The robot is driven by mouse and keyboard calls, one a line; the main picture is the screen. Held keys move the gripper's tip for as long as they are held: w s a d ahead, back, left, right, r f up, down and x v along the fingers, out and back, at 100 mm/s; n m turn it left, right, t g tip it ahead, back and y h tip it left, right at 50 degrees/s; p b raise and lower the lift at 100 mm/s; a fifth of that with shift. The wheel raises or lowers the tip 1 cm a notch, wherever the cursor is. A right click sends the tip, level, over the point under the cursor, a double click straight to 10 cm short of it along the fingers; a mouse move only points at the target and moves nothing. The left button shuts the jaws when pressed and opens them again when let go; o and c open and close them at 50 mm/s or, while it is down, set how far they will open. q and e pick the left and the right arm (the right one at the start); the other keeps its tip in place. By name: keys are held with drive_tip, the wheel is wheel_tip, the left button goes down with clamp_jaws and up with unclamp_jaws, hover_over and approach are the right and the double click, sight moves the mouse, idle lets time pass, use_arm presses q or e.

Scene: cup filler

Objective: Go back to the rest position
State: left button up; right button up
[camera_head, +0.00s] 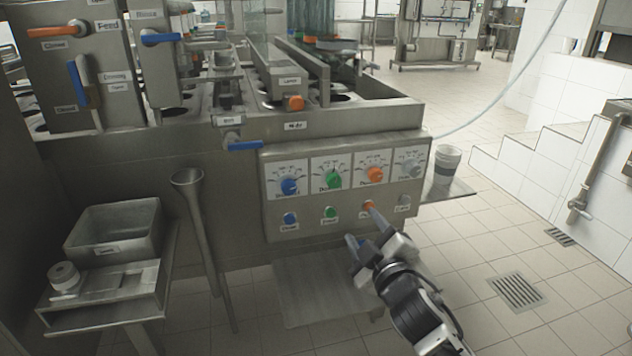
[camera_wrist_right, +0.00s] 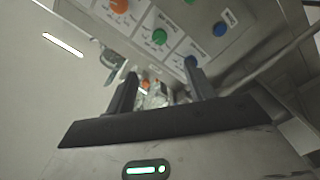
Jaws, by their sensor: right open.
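My right gripper (camera_head: 361,229) is in front of the lower right part of the control panel (camera_head: 347,183), near the orange button. Its two fingers are apart with nothing between them. In the right wrist view the open gripper (camera_wrist_right: 160,82) points toward the panel (camera_wrist_right: 172,30), with knobs and buttons beyond the fingers. Whether a fingertip touches the panel cannot be told. The panel has blue, green, orange and grey knobs above a row of buttons. My left gripper is not in view.
A steel funnel (camera_head: 188,180) on a long stem stands left of the panel. A steel bin (camera_head: 115,234) sits on a small side table (camera_head: 105,314). The tiled floor (camera_head: 470,260) at right is clear.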

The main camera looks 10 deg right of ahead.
use_arm(q)
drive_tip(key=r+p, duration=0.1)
drive_tip(key=p, duration=0.2)
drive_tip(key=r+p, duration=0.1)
drive_tip(key=p, duration=0.2)
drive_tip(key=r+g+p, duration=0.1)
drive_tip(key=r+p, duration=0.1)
drive_tip(key=p, duration=0.2)
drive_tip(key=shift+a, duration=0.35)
use_arm(e)
drive_tip(key=s+a+f+m+g+y, duration=0.1)
drive_tip(key=s+a+f+m+g, duration=0.1)
drive_tip(key=s, duration=0.6)
drive_tip(key=s+a+f+m+g+y, duration=0.1)
drive_tip(key=s+a+f+m+g, duration=0.1)
drive_tip(key=s, duration=0.6)
drive_tip(key=s+a+f+m+g, duration=0.3)
drive_tip(key=s+m, duration=0.1)
drive_tip(key=s, duration=0.4)
drive_tip(key=shift+s+a+m+y, duration=0.15)
drive_tip(key=shift+a+m+y, duration=0.15)
drive_tip(key=shift+y, duration=0.1)
